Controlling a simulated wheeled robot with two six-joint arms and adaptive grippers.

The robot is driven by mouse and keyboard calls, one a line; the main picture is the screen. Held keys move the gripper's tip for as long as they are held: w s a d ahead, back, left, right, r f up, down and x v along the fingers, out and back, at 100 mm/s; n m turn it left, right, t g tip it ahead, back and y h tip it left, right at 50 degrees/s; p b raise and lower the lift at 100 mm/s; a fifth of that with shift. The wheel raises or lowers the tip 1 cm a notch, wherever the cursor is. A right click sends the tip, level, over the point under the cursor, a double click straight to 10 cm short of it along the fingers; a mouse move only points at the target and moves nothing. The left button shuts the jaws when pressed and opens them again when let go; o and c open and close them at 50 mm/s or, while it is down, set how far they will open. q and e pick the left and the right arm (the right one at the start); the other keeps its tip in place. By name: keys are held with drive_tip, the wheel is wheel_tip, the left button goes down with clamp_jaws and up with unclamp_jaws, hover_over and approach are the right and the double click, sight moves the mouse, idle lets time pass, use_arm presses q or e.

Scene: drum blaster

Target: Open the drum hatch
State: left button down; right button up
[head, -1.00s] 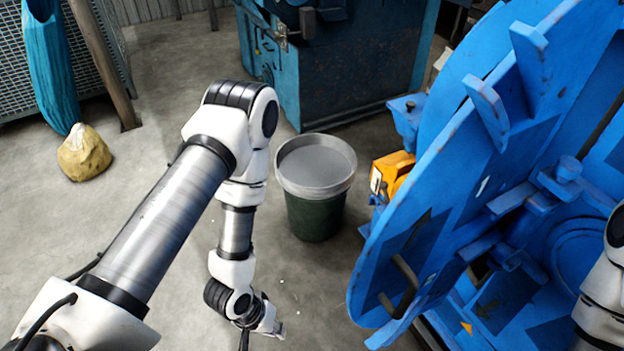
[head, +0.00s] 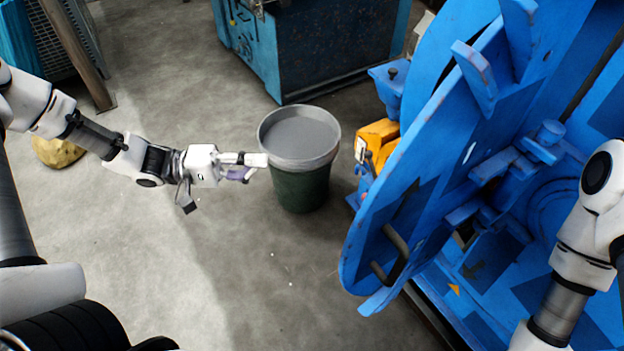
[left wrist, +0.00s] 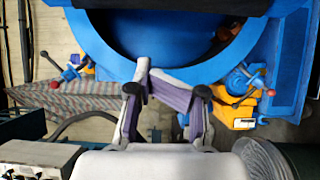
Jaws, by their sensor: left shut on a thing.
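The drum hatch (head: 420,215) is a large blue round plate at the right of the head view, with a bent bar handle (head: 392,250) near its lower left edge. How far it stands open I cannot tell. My left gripper (head: 256,165) is level in front of the bucket's left side in the picture, clear of the hatch and handle. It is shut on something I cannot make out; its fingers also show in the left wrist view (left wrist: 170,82). A blue rim (left wrist: 215,72) around a dark opening lies beyond them there. My right gripper is out of view.
A green bucket with a grey rim (head: 300,185) stands on the floor left of the hatch. An orange bracket (head: 375,142) sits beside the blue machine. A blue cabinet (head: 320,50) is at the back. The floor at lower centre is clear.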

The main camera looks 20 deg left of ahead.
use_arm(q)
drive_tip(key=d+b, duration=0.3)
drive_tip(key=d, duration=0.9)
drive_tip(key=shift+b, duration=0.35)
drive_tip(key=shift+f, duration=0.1)
drive_tip(key=shift+a, duration=0.1)
